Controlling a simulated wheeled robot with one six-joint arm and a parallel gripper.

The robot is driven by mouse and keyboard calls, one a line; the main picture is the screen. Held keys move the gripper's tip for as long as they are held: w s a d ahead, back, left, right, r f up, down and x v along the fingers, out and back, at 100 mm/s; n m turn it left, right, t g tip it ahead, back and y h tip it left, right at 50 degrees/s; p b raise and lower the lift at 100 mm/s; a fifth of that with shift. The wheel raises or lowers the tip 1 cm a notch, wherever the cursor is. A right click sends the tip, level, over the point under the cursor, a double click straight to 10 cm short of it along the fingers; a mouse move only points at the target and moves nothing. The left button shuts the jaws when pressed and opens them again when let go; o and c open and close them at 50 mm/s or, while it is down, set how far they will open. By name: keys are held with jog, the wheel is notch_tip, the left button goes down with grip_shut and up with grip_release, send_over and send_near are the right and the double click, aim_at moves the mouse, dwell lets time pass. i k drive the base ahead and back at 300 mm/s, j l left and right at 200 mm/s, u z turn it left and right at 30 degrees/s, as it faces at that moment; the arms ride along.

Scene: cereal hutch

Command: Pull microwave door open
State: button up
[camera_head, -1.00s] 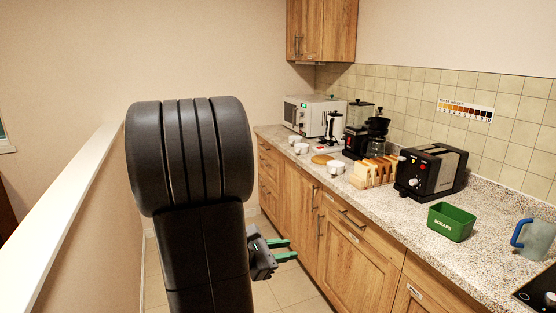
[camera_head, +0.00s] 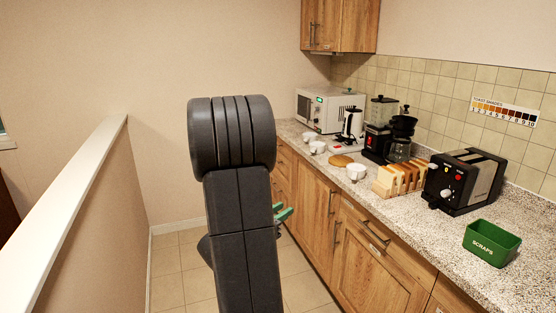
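The microwave (camera_head: 330,108) is a white box at the far end of the counter, against the back corner. A small green mark shows on its front near the top, and its door looks shut, though it is small at this distance. My gripper (camera_head: 284,214) is mostly hidden behind my dark arm. Only its green fingers show, low in front of the cabinet doors and well short of the microwave. They look a little apart, with nothing seen between them.
White cups (camera_head: 356,172), a round wooden board (camera_head: 341,160), a kettle (camera_head: 352,122), a coffee maker (camera_head: 401,135), a toast rack (camera_head: 399,178), a black toaster (camera_head: 466,180) and a green scraps bin (camera_head: 491,242) line the counter. A half wall (camera_head: 88,205) stands left. Tiled floor (camera_head: 180,268) between is clear.

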aim_at(305, 100)
jog(key=i, duration=3.6)
jog(key=i+j+z, duration=0.15)
jog(key=i+z, duration=0.35)
jog(key=i, duration=0.1)
